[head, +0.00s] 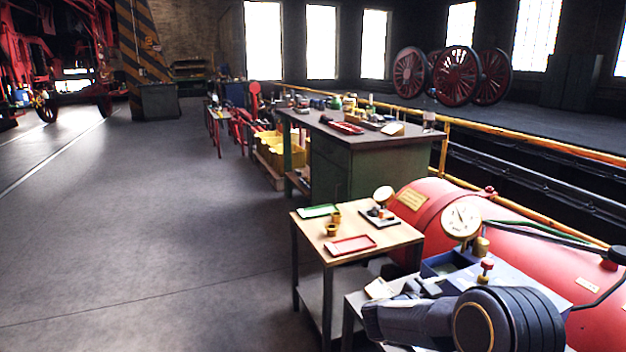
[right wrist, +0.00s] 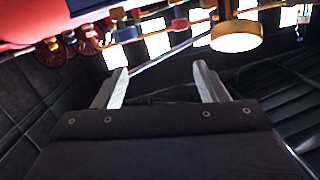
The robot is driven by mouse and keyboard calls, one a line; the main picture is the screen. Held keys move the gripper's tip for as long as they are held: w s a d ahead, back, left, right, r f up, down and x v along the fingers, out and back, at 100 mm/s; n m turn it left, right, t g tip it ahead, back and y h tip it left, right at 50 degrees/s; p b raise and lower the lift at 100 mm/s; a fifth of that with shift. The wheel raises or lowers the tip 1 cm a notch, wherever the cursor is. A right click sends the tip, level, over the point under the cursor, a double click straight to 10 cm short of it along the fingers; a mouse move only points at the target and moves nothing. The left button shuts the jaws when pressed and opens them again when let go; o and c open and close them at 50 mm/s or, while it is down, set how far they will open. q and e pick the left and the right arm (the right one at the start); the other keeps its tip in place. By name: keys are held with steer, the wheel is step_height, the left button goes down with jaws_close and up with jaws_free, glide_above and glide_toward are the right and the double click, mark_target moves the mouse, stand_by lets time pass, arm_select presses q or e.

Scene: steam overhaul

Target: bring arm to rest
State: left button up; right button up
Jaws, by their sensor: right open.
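My right arm comes in at the lower right of the head view, over a small grey stand beside the red boiler. Its right gripper (head: 404,287) has pale fingers and sits low, near the stand's top. In the right wrist view the right gripper (right wrist: 161,70) shows two pale fingers spread well apart, with nothing between them. I cannot tell from the head view whether it touches the stand. My left arm and gripper are not in view.
Close by are a red boiler (head: 540,262), a pressure gauge (head: 461,221) and a wooden-topped table (head: 388,240) with a red tray (head: 350,245) and green tray (head: 318,211). A green workbench (head: 358,172) stands behind. Yellow railing (head: 560,146) runs along the right. The left floor is clear.

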steer(key=s+a+r+n+t+y, duration=0.3)
steer(key=r+n+t+y, duration=0.3)
steer(key=r+y, duration=0.5)
steer(key=s+a+n+y, duration=0.2)
steer(key=s+a+y, duration=0.3)
steer(key=s, duration=0.4)
steer(key=s+a+f+n+g+y, duration=0.1)
steer(key=s+f+n+g, duration=0.2)
steer(key=s, duration=0.6)
steer(key=s+a+f+g+y, duration=0.15)
steer(key=s+f, duration=0.25)
steer(key=s, duration=0.4)
steer(key=s+f+n+g, duration=0.2)
steer(key=s+f+g, duration=0.15)
steer(key=s, duration=0.55)
step_height(320, 180, up, 21)
steer(key=p, duration=2.1)
steer(key=shift+a+f, duration=0.2)
steer(key=shift+s, duration=0.1)
